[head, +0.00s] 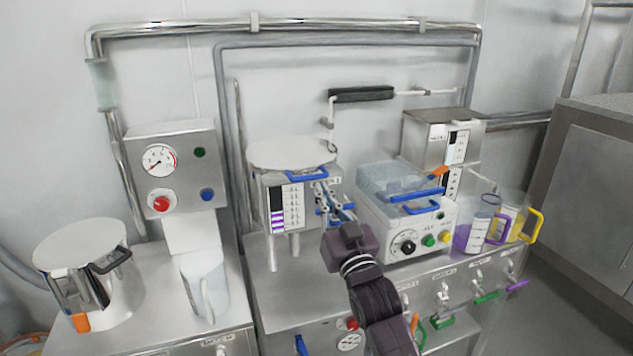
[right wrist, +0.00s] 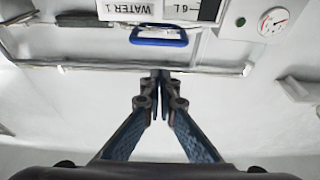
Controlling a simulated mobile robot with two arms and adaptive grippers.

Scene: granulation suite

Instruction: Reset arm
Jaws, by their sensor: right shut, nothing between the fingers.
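My right gripper (head: 322,192) reaches up from the bottom of the head view on my dark arm. Its blue-grey fingers are shut with nothing between them, in front of the round-topped metal tank (head: 290,155). In the right wrist view the fingertips (right wrist: 160,76) meet at the centre. A blue handle (right wrist: 158,40) shows just past them, beside an upside-down label reading "WATER 1". I cannot tell whether the fingertips touch anything. My left gripper is in neither view.
A white machine (head: 418,240) with a clear blue lid stands right of the gripper. Measuring jugs (head: 478,222) stand farther right. A gauge box (head: 170,165) and a lidded pot (head: 85,255) stand at the left. Several colored valve handles line the counter's front.

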